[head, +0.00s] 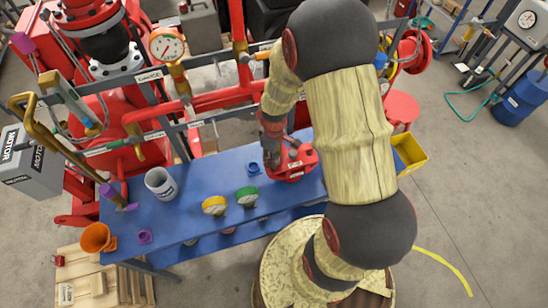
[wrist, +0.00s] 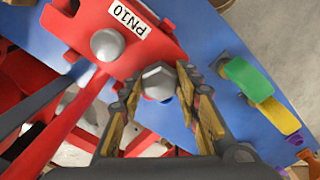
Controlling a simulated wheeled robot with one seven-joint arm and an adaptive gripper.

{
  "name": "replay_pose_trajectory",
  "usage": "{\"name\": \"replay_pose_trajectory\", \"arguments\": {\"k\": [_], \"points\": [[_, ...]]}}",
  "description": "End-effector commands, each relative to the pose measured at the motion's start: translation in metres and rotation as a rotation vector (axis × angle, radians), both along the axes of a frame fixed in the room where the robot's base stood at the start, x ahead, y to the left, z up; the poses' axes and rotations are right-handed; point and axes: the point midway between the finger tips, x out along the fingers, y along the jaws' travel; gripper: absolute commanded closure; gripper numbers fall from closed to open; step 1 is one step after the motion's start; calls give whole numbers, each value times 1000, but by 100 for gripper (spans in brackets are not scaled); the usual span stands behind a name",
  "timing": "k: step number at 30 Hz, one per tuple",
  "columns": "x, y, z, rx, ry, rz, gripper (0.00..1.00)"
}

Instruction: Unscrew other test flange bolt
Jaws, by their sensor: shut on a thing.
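The red test flange (wrist: 85,22), with a white PN10 label, sits on the blue table; it also shows in the head view (head: 297,165). One grey rounded bolt head (wrist: 107,44) stands on the flange beside the label. A second grey hex bolt (wrist: 158,80) is between the fingertips of my gripper (wrist: 160,88), at the flange's edge. The fingers, with yellowish pads, are shut on this bolt's head. Whether its thread is still in the flange is hidden. In the head view, my gripper (head: 272,128) points down at the flange, partly covered by my arm.
A yellow bin (head: 411,154) is at the right end. Red pipework (head: 215,99) stands close behind.

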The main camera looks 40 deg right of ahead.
Motion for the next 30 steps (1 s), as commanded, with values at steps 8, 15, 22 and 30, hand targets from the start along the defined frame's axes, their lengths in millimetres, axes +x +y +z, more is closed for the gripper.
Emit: {"name": "replay_pose_trajectory", "arguments": {"k": [8, 15, 22, 30], "points": [[0, 0, 0, 0, 0, 346, 94], [0, 0, 0, 0, 0, 646, 94], [0, 0, 0, 0, 0, 860, 94], [0, 0, 0, 0, 0, 882, 67]]}}
